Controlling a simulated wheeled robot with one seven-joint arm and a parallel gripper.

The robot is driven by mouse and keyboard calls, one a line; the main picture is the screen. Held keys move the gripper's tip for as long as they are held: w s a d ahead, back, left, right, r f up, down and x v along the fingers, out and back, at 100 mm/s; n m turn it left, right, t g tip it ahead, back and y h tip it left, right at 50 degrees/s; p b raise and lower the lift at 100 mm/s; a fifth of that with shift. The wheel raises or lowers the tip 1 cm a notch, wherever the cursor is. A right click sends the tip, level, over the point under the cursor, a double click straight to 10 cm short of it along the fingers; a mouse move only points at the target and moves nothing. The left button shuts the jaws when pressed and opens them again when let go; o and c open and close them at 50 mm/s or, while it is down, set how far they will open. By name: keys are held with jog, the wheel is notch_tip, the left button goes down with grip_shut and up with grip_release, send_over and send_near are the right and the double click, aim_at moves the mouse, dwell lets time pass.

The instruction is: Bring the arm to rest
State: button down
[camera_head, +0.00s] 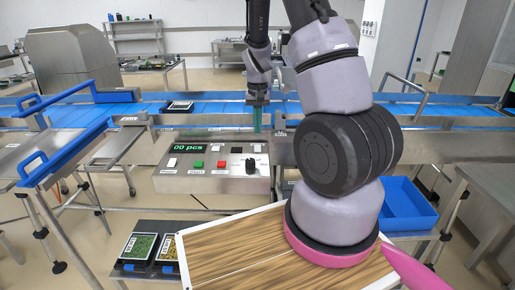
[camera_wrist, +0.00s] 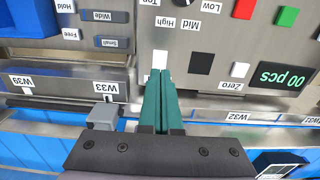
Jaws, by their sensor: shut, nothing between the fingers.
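My gripper (camera_head: 257,128) hangs fingers-down in the head view, in front of the blue conveyor and behind the control box. Its teal fingers are shut against each other with nothing between them. In the wrist view the shut fingers (camera_wrist: 161,75) point up the picture, over the face of the control panel (camera_wrist: 212,45). Their tips lie near a white button; I cannot tell whether they touch it. My arm bends over the wooden board and hides part of the conveyor in the head view.
The control box (camera_head: 213,183) reads "00 pcs" and has green, red, white and black controls. A blue conveyor (camera_head: 215,110) carries a black tray (camera_head: 179,106). A blue bin (camera_head: 408,205) stands right. Filled trays (camera_head: 139,246) lie front left beside a wooden board (camera_head: 220,243).

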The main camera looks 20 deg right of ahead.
dwell(0.3)
jog(key=s+a+r+t+y, duration=0.1)
jog(key=s+a+r+t, duration=0.2)
jog(key=r, duration=0.7)
jog(key=s+a+r+t+y, duration=0.15)
jog(key=s+r, duration=0.25)
jog(key=r, duration=0.7)
jog(key=s+a+r+t, duration=0.2)
jog(key=s+a+r, duration=0.1)
jog(key=s+r, duration=0.7)
jog(key=s, duration=0.4)
jog(key=shift+s+a+t, duration=0.3)
jog(key=shift+s+t, duration=0.05)
jog(key=shift+s, duration=0.05)
jog(key=shift+a+r+h, duration=0.1)
jog(key=shift+h, duration=0.15)
